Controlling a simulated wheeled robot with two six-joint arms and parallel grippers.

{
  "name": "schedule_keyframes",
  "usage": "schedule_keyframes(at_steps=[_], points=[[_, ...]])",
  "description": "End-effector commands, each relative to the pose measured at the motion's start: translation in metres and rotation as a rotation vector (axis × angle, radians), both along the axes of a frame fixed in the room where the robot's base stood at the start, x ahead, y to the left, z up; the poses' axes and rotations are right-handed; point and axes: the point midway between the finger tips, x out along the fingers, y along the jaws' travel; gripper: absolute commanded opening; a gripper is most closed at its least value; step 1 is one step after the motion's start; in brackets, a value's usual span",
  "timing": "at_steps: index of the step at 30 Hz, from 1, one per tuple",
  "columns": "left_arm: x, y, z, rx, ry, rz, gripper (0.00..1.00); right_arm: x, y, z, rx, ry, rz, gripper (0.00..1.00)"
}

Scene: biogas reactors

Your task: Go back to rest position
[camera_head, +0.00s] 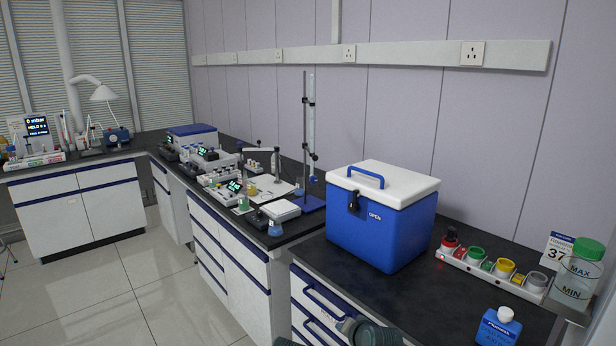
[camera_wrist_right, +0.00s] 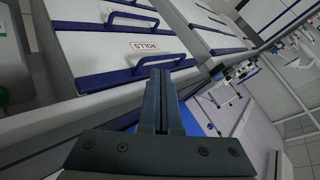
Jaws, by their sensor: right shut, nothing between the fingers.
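My right gripper (camera_wrist_right: 158,75) shows in the wrist view with its two dark fingers together and nothing between them. It is in front of the white drawers with blue handles (camera_wrist_right: 125,45). In the head view, only a grey-green part of my right arm shows at the bottom edge, in front of the near cabinet. My left gripper cannot be made out in either view.
A blue cooler box (camera_head: 382,225) with a white lid stands on the near black bench. To its right are a rack of coloured caps (camera_head: 490,268), a green-capped jar (camera_head: 578,275) and a blue bottle (camera_head: 498,328). Clear tiled floor (camera_head: 150,290) lies left.

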Motion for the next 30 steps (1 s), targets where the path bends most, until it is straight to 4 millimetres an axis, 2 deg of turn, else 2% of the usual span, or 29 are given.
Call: schedule_keyframes(at_steps=[1,3,6,10,16,17,18,30], points=[[0.0,0.0,0.0,0.0,0.0,0.0,0.87,-0.014,-0.009,-0.018,-0.089,0.084,0.057,0.0],[0.0,0.0,0.0,0.0,0.0,0.0,0.87,-0.035,-0.02,-0.038,-0.194,0.197,0.136,0.0],[0.0,0.0,0.0,0.0,0.0,0.0,0.87,-0.062,-0.036,-0.057,-0.306,0.335,0.233,0.0],[0.0,0.0,0.0,0.0,0.0,0.0,0.87,-0.095,-0.055,-0.072,-0.407,0.487,0.339,0.0],[0.0,0.0,0.0,0.0,0.0,0.0,0.87,-0.14,-0.08,-0.082,-0.504,0.692,0.474,0.0],[0.0,0.0,0.007,0.0,0.0,0.0,0.87,-0.145,-0.078,-0.075,-0.516,0.707,0.495,0.0],[0.0,0.0,0.019,0.0,0.0,0.0,0.87,-0.147,-0.067,-0.063,-0.526,0.704,0.516,0.0],[0.0,0.0,0.089,0.0,0.0,0.001,0.87,-0.186,0.009,0.007,-0.66,0.741,0.717,0.0]])
